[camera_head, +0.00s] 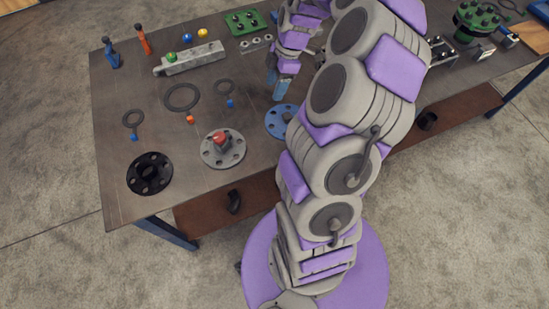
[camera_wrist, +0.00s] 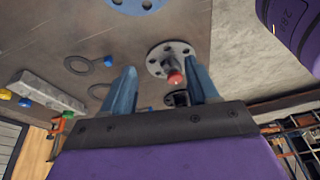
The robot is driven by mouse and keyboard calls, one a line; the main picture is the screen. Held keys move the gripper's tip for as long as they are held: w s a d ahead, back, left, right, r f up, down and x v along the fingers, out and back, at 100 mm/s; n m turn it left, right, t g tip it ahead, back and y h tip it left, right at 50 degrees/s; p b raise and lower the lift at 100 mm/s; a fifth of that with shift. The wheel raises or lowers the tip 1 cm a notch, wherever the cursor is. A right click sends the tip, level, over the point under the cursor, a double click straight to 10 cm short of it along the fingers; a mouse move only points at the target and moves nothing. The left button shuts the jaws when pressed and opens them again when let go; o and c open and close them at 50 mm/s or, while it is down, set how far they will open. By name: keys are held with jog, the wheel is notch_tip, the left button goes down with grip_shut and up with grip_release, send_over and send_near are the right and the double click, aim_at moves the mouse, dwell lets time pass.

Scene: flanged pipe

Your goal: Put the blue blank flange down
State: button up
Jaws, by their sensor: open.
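The blue blank flange (camera_head: 277,122) lies flat on the table near its front edge, partly hidden behind my arm in the head view. In the wrist view the blue blank flange (camera_wrist: 137,5) is cut off by the top edge, apart from the fingers. My gripper (camera_head: 279,85) is above the table, a little behind the flange in the head view. In the wrist view my gripper (camera_wrist: 163,72) has its two blue fingers spread, with nothing held between them.
A grey flange with a red knob (camera_head: 222,149) lies left of the blue one, and a black flange (camera_head: 150,173) stands farther left. Gasket rings (camera_head: 182,97) lie behind. A grey bar with coloured balls (camera_head: 192,62) and a green plate (camera_head: 244,23) are at the back.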

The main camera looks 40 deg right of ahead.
jog(key=s+a+r+m, duration=0.1)
jog(key=s+a+r, duration=0.2)
jog(key=a, duration=0.3)
jog(key=s+a+r+m+g+h, duration=0.1)
jog(key=s+a+r+m, duration=0.15)
jog(key=a, duration=0.35)
jog(key=s+a+r+m, duration=0.1)
jog(key=s+a+r, duration=0.25)
jog(key=a, duration=0.25)
jog(key=s+a+m+g+h, duration=0.1)
jog(key=s+a+m, duration=0.4)
jog(key=s, duration=1.3)
jog(key=m+h, duration=0.1)
jog(key=m, duration=0.3)
jog(key=shift+r+h, duration=0.3)
jog(key=shift+d+m, duration=0.2)
jog(key=shift+m, duration=0.05)
jog(key=shift+a, duration=0.15)
